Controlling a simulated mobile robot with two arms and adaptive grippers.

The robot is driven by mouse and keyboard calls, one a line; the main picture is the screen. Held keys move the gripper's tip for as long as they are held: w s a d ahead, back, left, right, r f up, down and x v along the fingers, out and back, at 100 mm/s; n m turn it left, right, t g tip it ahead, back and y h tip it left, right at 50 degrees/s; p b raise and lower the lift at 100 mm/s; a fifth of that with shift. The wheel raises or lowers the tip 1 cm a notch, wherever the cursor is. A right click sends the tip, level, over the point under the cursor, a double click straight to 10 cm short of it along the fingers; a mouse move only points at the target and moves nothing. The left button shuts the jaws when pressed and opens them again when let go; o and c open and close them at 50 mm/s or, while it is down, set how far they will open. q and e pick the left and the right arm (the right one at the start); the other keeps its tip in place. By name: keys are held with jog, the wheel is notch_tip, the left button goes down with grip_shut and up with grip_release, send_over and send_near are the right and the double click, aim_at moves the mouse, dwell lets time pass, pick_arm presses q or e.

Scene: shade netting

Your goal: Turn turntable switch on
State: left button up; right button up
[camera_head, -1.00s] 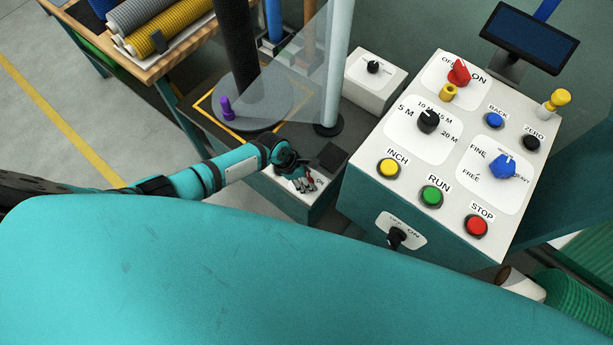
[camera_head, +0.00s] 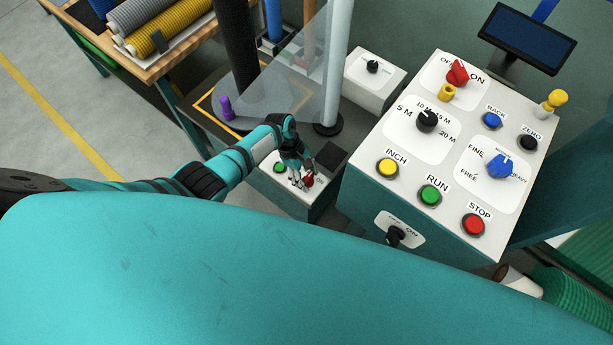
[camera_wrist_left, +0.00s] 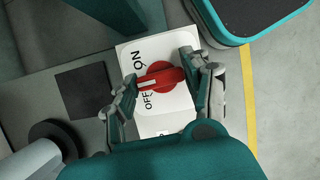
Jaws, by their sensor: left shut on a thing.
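The turntable switch is a red knob (camera_wrist_left: 167,75) on a white plate (camera_wrist_left: 152,108) with ON and OFF labels. In the left wrist view its white mark points left, between the two labels. My left gripper (camera_wrist_left: 160,78) is shut on the knob, one finger at each end of it. In the head view my left gripper (camera_head: 302,184) reaches down to the red knob (camera_head: 308,179), which it partly hides, on a low white-topped box beside a green button (camera_head: 280,167). The turntable (camera_head: 262,116) is the grey disc behind. My right gripper is not in view.
The large control console (camera_head: 404,173) with several buttons and knobs stands right of my left gripper. A white post (camera_head: 334,70) and a clear sheet (camera_head: 295,75) stand behind it. A small white box (camera_head: 375,82) with a black knob is farther back.

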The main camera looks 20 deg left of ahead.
pick_arm(q)
jog(key=m+g+b, duration=0.1)
jog(key=m, duration=0.1)
jog(key=m+y+b, duration=0.1)
jog(key=m, duration=0.2)
jog(key=shift+w+f+m+g, duration=0.1)
jog(key=shift+w+m+g, duration=0.05)
jog(key=shift+m+g, duration=0.2)
jog(key=shift+m+g+y+b, duration=0.45)
jog(key=shift+m+y+b, duration=0.25)
jog(key=shift+m, duration=1.15)
jog(key=o, duration=1.2)
jog(key=shift+c, duration=0.2)
jog(key=shift+r, duration=0.2)
jog(key=v, duration=1.1)
jog(key=shift+w+r, duration=0.3)
jog(key=shift+r, duration=0.05)
jog(key=shift+d, duration=0.1)
